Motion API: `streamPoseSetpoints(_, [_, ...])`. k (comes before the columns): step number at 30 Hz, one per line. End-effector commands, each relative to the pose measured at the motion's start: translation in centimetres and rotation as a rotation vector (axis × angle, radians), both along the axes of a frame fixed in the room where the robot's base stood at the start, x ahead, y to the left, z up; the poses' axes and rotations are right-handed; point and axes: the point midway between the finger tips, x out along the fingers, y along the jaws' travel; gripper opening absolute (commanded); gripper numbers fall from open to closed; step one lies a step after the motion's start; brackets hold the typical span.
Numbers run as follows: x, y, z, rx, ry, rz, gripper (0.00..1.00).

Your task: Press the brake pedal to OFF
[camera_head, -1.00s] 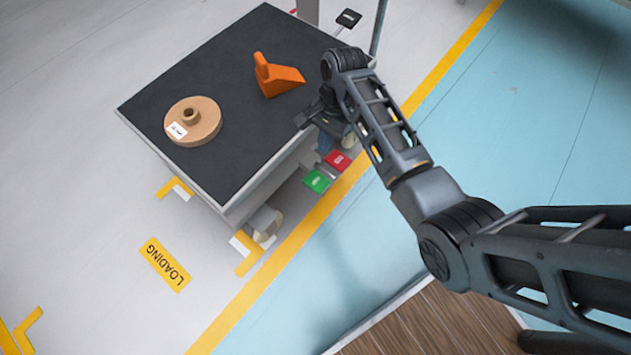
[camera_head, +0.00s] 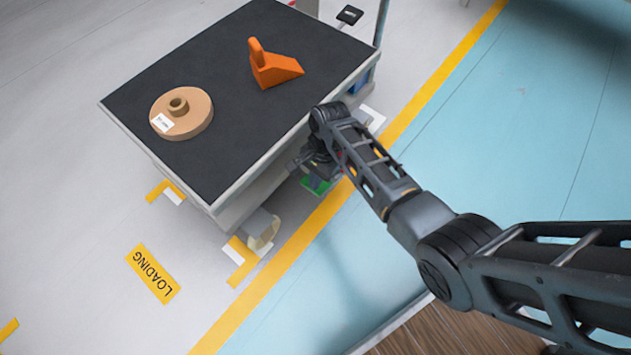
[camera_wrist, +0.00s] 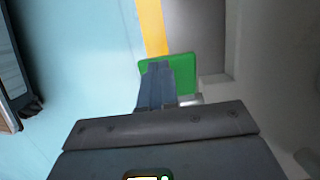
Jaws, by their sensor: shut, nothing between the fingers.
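The green pedal (camera_head: 312,187) sticks out low from the long side of the cart, partly covered by my gripper in the head view. In the wrist view the green pedal (camera_wrist: 186,72) lies right at my fingertips. My gripper (camera_wrist: 158,68) is shut and empty, with its fingers pointing at the pedal and overlapping it. In the head view my gripper (camera_head: 320,176) is down beside the cart, over the green pedal. I cannot tell whether the tips touch it. The red pedal is hidden behind my arm now.
The cart (camera_head: 222,110) has a dark top bearing a brown roll (camera_head: 181,113) and an orange wedge-shaped block (camera_head: 272,66). A caster (camera_head: 262,226) stands at its near corner. A yellow floor line (camera_head: 270,262) runs alongside; the blue floor beyond is clear.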

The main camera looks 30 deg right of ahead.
Motion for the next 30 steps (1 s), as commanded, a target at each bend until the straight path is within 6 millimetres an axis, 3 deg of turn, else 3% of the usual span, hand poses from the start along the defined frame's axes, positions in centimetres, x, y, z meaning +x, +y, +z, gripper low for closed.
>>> streamPoseSetpoints(17, [-0.1,0.4,-0.2,-0.036,-0.012,0.002,0.00])
streamPoseSetpoints(30, [-0.6,1.7,-2.4,-0.294,-0.096,0.005,0.00])
